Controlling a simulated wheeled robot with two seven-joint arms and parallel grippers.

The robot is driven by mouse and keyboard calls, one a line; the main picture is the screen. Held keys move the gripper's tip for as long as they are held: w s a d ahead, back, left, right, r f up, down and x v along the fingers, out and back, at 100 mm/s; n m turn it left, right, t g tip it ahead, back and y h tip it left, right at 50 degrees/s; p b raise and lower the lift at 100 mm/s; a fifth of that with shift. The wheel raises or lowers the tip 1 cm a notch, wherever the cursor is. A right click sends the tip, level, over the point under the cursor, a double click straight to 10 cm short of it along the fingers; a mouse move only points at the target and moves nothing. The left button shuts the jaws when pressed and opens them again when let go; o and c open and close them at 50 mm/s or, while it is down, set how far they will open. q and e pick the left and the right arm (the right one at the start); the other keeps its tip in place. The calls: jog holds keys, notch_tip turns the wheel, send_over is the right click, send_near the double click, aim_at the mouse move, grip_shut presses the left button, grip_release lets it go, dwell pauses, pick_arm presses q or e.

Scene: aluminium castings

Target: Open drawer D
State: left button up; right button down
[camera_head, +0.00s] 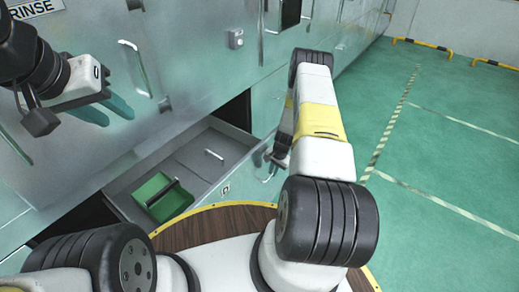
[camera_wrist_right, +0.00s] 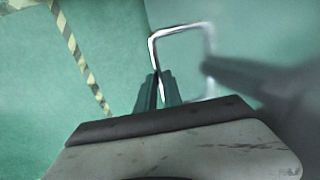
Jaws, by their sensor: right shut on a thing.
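A grey drawer (camera_head: 205,140) stands pulled out of the cabinet wall in the head view. Its front panel bears a small label (camera_head: 225,191), too small to read surely as D. My right gripper (camera_head: 272,162) is at the outer side of this drawer's front. In the right wrist view its fingers (camera_wrist_right: 160,92) are close together on one leg of a silver bar handle (camera_wrist_right: 181,28). The contact itself is partly hidden between the fingers. My left gripper (camera_head: 106,110) is in front of the cabinet at the upper left, with its fingers apart and nothing between them.
A green bin (camera_head: 152,189) with a dark bar-like object (camera_head: 162,192) lies in the open drawer, near a small silver bar (camera_head: 214,154). Cabinet fronts (camera_head: 195,60) with handles rise behind. Green floor (camera_head: 450,150) with striped lines is clear at right.

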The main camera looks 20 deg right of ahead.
jog(key=shift+s+d, duration=0.8)
jog(key=shift+s, duration=0.3)
jog(key=c, duration=1.5)
grip_release()
jog(key=shift+s+d+r, duration=0.15)
jog(key=shift+r, duration=1.1)
jog(key=shift+s+d+r, duration=0.15)
jog(key=shift+s+r, duration=0.05)
jog(key=shift+r, duration=1.1)
jog(key=shift+s+d+r, duration=0.15)
jog(key=shift+r, duration=1.1)
